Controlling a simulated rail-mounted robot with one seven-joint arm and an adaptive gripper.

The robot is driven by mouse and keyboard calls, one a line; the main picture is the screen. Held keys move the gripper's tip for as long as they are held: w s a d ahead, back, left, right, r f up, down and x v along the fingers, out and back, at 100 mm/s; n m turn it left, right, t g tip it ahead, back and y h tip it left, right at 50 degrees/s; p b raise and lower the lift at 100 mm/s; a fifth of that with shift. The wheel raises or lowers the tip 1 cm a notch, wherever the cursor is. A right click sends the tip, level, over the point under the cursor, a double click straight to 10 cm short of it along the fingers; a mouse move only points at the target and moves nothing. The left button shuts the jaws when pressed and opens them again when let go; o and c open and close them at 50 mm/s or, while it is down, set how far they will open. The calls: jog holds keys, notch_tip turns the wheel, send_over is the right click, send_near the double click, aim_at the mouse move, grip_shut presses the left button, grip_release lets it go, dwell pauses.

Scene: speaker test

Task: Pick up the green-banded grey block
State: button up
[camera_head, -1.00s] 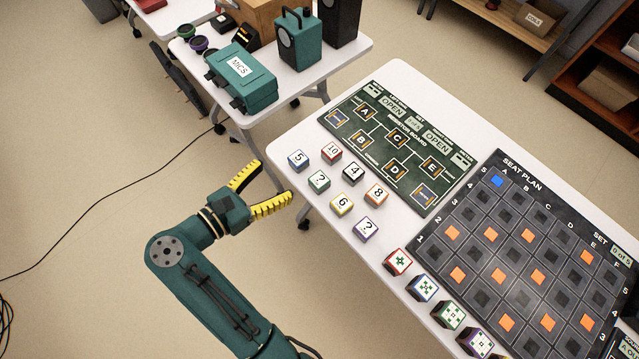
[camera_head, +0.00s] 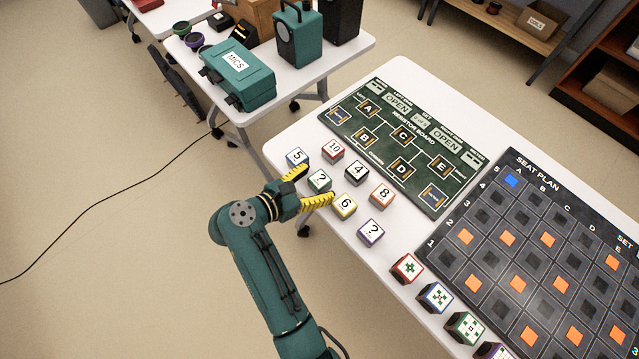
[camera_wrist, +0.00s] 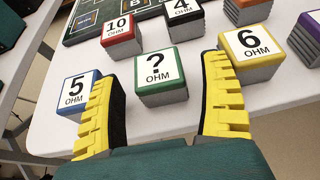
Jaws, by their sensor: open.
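The green-banded grey block (camera_head: 319,180) has a white top marked "?" and stands on the white table near its left edge. In the wrist view the green-banded block (camera_wrist: 161,76) stands upright just beyond and between my fingertips, its top also reading "OHM". My gripper (camera_head: 318,184) is open, with yellow-ridged fingers on either side of the block's near side. In the wrist view my gripper (camera_wrist: 163,75) is empty. The left finger is close beside the blue-banded "5" block (camera_wrist: 80,92), and the right finger is close to the yellow-banded "6" block (camera_wrist: 249,55); contact is unclear.
Red "10" (camera_head: 333,150), black "4" (camera_head: 357,171), orange "8" (camera_head: 382,195) and purple "?" (camera_head: 371,231) blocks stand nearby. The resistor board (camera_head: 405,140) lies behind them. The seat plan board (camera_head: 480,245) lies to the right.

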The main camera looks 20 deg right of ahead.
jog(key=x, duration=0.2)
jog(key=shift+w+d, duration=0.1)
jog(key=shift+d, duration=0.15)
jog(key=shift+a, duration=0.15)
jog(key=c, duration=1.4)
jog(key=shift+o, duration=0.2)
